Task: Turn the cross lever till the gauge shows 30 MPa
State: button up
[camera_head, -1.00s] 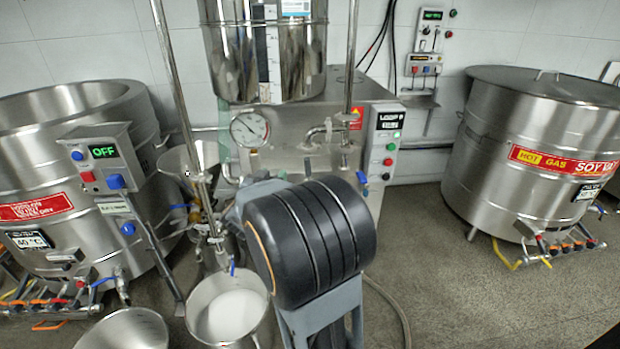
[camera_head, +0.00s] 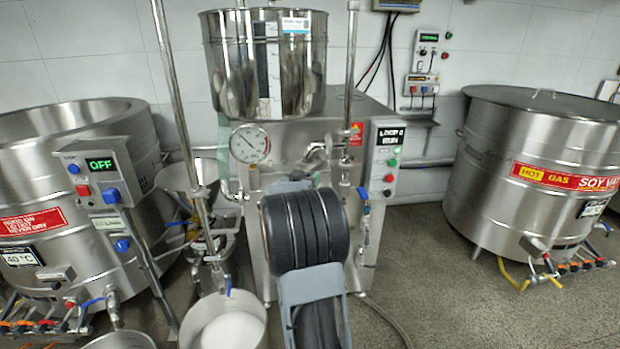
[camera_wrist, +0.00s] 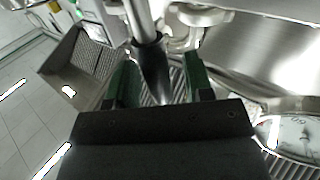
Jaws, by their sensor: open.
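The round pressure gauge (camera_head: 250,144) is on the front of the steel mill, left of centre in the head view. Its needle is too small to read surely. Part of the dial also shows at the lower right of the wrist view (camera_wrist: 293,135). My gripper (camera_wrist: 160,82) is open, its two green fingers apart. A black tapered grip (camera_wrist: 154,72) on a metal rod, seemingly an arm of the cross lever, lies between the fingers in the picture, with gaps on both sides. I cannot tell its depth.
A steel hopper (camera_head: 265,65) tops the mill, with a control box (camera_head: 386,155) on its right side. A pail of white liquid (camera_head: 228,325) stands in front at left. Vats stand left (camera_head: 70,150) and right (camera_head: 545,150).

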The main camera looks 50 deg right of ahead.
jog(key=shift+w+d, duration=0.15)
jog(key=shift+d, duration=0.45)
grip_shut()
